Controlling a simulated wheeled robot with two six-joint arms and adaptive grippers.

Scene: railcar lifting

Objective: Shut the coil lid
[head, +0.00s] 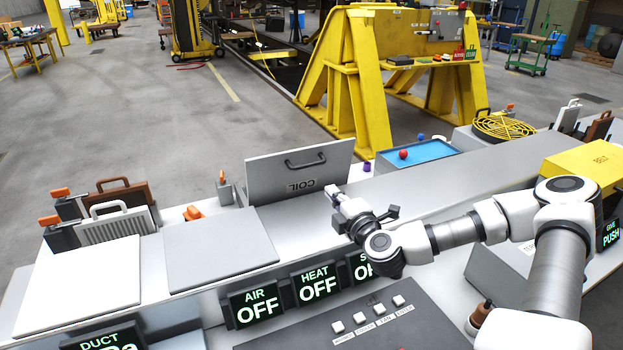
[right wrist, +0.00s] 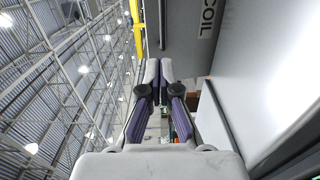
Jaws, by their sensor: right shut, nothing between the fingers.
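The coil lid (head: 298,171) is a grey panel with a dark handle and an upside-down COIL label. It stands raised, nearly upright, at the back of the console. In the right wrist view the lid (right wrist: 185,50) fills the upper middle, with its label sideways. My right gripper (head: 333,191) is shut and empty, in front of the lid's lower right part in the head view. It also shows in the right wrist view (right wrist: 160,66), close beside the lid; I cannot tell whether it touches. My left gripper is not in view.
A closed grey lid (head: 220,247) and a white lid (head: 82,284) lie left of the coil lid. Panels with handles (head: 116,222) stand behind them. A blue tray (head: 420,153) with a red ball is at the right. AIR and HEAT displays (head: 256,306) line the front.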

